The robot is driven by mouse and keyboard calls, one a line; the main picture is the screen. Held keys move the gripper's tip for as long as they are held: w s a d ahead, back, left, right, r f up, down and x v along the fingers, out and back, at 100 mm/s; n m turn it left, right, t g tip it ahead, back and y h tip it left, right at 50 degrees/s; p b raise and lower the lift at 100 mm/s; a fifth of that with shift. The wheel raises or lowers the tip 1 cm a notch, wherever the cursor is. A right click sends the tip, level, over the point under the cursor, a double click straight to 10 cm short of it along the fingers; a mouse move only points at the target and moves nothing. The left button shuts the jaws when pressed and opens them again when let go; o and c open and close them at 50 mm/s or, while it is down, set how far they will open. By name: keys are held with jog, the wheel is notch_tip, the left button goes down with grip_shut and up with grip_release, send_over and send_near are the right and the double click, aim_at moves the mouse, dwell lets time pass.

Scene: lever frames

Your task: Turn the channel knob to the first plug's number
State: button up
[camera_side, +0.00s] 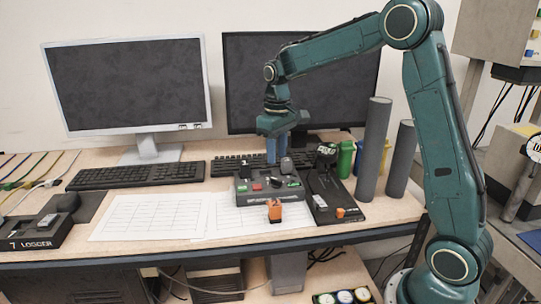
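A dark grey control box (262,199) stands on the desk, with a red button (257,187), a green button and dark knob-like parts on top. Which one is the channel knob is too small to tell, and no number on it can be read. My gripper (277,160) points down at the back of the box, its blue-grey fingers close to the box top. Contact and finger opening cannot be made out. An orange plug-like block (274,211) stands in front of the box. A smaller orange piece (340,212) sits on a black device (325,198) to the right. No plug number is legible.
A box marked "7 LOGGER" (36,235) stands at the left. White printed sheets (145,216) lie in front. Keyboards (136,175), two monitors (125,88), grey cylinders (374,150) and green and yellow containers (345,158) stand behind and to the right.

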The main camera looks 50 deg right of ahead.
aim_at(277, 182)
notch_tip(277, 182, down, 8)
jog(key=shift+r, duration=0.25)
grip_shut()
dwell(0.3)
